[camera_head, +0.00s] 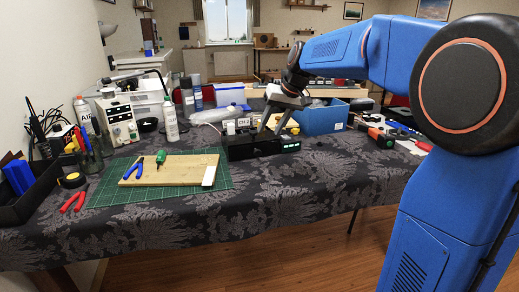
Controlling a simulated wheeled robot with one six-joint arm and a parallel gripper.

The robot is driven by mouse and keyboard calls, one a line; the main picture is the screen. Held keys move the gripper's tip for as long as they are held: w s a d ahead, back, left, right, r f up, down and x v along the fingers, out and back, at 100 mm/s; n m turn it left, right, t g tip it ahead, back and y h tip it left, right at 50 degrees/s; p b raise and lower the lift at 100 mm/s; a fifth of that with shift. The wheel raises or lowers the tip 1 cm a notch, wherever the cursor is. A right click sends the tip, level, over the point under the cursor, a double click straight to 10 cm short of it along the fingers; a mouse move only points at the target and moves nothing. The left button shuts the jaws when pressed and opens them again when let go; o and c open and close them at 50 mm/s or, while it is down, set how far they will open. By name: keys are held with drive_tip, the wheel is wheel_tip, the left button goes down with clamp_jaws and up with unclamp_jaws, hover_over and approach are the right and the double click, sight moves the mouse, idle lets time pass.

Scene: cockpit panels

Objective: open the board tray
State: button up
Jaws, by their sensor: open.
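A low black unit (268,145) with small lit green displays on its front stands near the middle of the table. It is the likeliest place for the board tray, but I cannot make out a separate tray or whether one is open. White block-like parts (236,126) stand at its top left. My gripper (268,127) reaches down from the upper right, with its grey fingers over the unit. The fingers are open, and nothing shows between them. I cannot tell whether they touch the unit; my gripper hides part of its back.
A wooden board (172,169) with a blue-handled tool lies on a green mat (105,194) at left. A blue bin (322,119) stands close behind and right of the unit. A white bottle (170,120) stands at left. The cloth in front is clear.

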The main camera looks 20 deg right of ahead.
sight(259, 150)
drive_tip(key=x, duration=1.1)
drive_tip(key=shift+f, duration=0.2)
